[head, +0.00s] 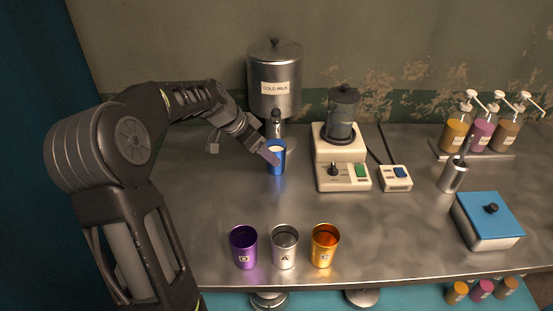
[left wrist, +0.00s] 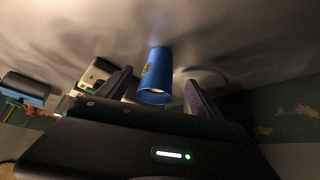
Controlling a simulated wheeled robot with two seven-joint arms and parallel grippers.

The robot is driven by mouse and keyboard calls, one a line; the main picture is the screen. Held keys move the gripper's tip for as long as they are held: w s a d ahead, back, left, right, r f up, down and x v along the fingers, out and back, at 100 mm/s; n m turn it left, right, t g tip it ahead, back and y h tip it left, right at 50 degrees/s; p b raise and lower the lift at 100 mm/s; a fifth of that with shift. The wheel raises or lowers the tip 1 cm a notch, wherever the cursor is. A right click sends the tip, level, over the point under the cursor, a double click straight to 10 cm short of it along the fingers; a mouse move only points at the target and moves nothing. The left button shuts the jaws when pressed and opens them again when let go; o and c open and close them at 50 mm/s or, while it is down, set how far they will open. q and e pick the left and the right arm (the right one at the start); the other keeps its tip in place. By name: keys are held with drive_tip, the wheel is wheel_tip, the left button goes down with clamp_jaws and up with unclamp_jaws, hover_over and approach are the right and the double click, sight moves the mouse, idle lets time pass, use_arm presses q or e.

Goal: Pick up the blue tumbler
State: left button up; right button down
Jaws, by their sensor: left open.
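The blue tumbler (head: 277,165) stands upright on the metal counter, in front of the cold milk dispenser's tap. My left gripper (head: 268,153) comes in from the left and is open at the tumbler's rim height. In the left wrist view the blue tumbler (left wrist: 154,72) shows between the two spread fingers of my left gripper (left wrist: 158,84), with a gap visible on each side. Whether a finger touches it is not clear. My right gripper is not in view.
The cold milk dispenser (head: 275,105) stands behind the tumbler, and a blender (head: 341,155) is to its right. Purple (head: 243,247), silver (head: 284,247) and orange (head: 325,246) tumblers stand at the front edge. A blue-lidded box (head: 488,220) is at the right. The counter's middle is clear.

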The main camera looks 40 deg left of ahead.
sight(278, 146)
use_arm(q)
drive_tip(key=shift+x, duration=1.05)
drive_tip(key=shift+w+d+f+p, duration=0.1)
drive_tip(key=shift+w+f+p, duration=0.05)
drive_tip(key=shift+p, duration=0.15)
drive_tip(key=p+x, duration=0.1)
drive_tip(key=x, duration=0.3)
drive_tip(key=shift+w+d+f, duration=0.15)
drive_tip(key=shift+w+f, duration=0.1)
drive_tip(key=shift+f, duration=0.05)
drive_tip(key=shift+c, duration=0.3)
clamp_jaws()
